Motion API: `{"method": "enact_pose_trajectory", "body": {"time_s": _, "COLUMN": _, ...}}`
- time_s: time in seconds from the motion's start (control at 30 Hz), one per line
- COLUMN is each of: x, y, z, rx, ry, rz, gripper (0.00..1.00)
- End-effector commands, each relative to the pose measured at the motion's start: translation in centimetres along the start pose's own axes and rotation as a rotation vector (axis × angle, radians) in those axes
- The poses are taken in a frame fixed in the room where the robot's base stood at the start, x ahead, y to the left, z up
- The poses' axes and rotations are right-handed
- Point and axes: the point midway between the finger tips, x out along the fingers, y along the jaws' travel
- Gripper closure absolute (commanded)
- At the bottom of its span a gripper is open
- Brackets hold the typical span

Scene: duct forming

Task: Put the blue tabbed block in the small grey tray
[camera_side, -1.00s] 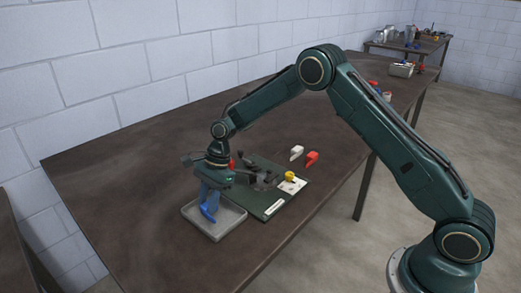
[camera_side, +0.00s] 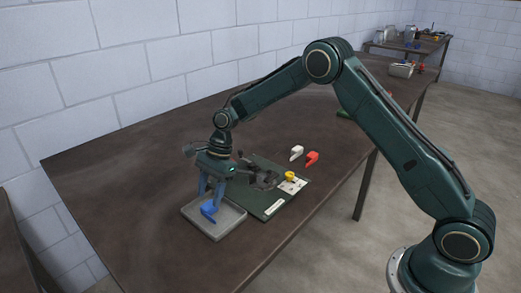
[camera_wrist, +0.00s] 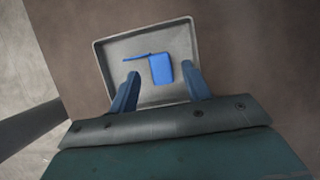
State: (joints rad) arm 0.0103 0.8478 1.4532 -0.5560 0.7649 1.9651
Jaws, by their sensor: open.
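The blue tabbed block (camera_side: 209,209) lies in the small grey tray (camera_side: 228,226) on the table. In the wrist view the block (camera_wrist: 162,69) rests on the tray floor near its middle, with its thin tab pointing left. The tray's rim (camera_wrist: 99,62) surrounds it there. My gripper (camera_side: 211,192) is over the tray. In the wrist view my gripper (camera_wrist: 163,82) is open, with one blue finger on each side of the block and a visible gap to each. The gripper hides part of the tray's near edge in the wrist view.
A dark green board (camera_side: 268,207) with a dark fixture (camera_side: 262,178) and a yellow piece (camera_side: 290,176) lies right of the tray. A white block (camera_side: 296,152) and a red block (camera_side: 312,157) stand behind it. The table's front left is bare.

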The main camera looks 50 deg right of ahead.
Motion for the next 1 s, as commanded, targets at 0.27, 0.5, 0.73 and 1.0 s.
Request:
{"method": "enact_pose_trajectory", "body": {"time_s": 0.27, "x": -4.7, "y": -0.1, "z": 0.0, "rx": 0.000, "ry": -0.001, "rz": -0.004, "gripper": 0.52}}
{"method": "enact_pose_trajectory", "body": {"time_s": 0.5, "x": -8.0, "y": -0.1, "z": 0.0, "rx": 0.000, "ry": -0.001, "rz": -0.002, "gripper": 0.52}}
{"method": "enact_pose_trajectory", "body": {"time_s": 0.73, "x": -9.3, "y": 0.0, "z": 0.0, "rx": 0.000, "ry": 0.000, "rz": 0.000, "gripper": 0.52}}
{"method": "enact_pose_trajectory", "body": {"time_s": 1.0, "x": -9.4, "y": 0.0, "z": 0.0, "rx": 0.000, "ry": 0.000, "rz": 0.000, "gripper": 0.52}}
